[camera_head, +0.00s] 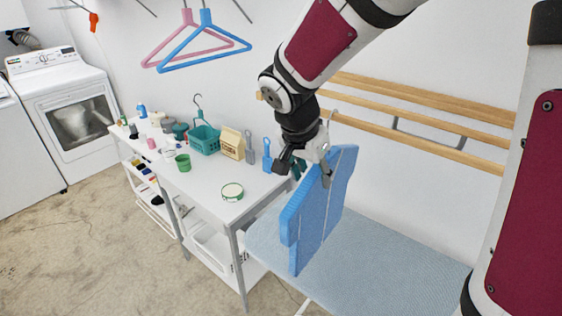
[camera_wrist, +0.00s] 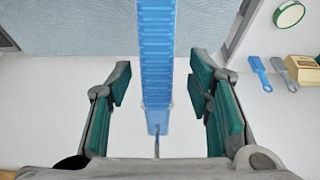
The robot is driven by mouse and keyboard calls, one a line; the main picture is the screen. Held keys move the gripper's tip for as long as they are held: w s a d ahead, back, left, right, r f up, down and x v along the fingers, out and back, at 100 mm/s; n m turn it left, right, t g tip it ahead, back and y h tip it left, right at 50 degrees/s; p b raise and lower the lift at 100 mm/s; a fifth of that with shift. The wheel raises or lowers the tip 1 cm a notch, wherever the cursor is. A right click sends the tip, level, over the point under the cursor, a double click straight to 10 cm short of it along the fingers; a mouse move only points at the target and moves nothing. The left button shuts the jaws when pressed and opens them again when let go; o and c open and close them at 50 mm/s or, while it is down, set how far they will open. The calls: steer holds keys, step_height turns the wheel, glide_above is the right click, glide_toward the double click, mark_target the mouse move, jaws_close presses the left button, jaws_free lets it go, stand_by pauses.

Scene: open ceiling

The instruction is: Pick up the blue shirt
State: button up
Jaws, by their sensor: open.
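The blue shirt (camera_head: 322,215) hangs edge-on below the wooden rail, in front of the wall, in the head view. In the wrist view the shirt (camera_wrist: 158,50) is a narrow ribbed blue strip running down the middle, with a thin hook-like piece at its near end. My gripper (camera_head: 312,168) is at the shirt's top edge. In the wrist view its green-padded fingers (camera_wrist: 158,92) are open, one on each side of the shirt, with a gap on both sides. The far side of the shirt is hidden.
A light blue ironing board (camera_head: 385,265) lies below the shirt. A white table (camera_head: 215,200) with a teal basket (camera_head: 203,139) and small items stands left. Pink and blue hangers (camera_head: 205,50) hang upper left. A wooden rail (camera_head: 420,105) is behind my arm.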

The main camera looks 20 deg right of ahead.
mark_target(324, 190)
steer(key=shift+s+p+x, duration=0.1)
steer(key=shift+p+x, duration=0.1)
steer(key=shift+x, duration=1.25)
steer(key=shift+s+p+x, duration=0.15)
steer(key=shift+p+x, duration=0.05)
steer(key=shift+x, duration=1.3)
steer(key=shift+a+f, duration=0.1)
jaws_close()
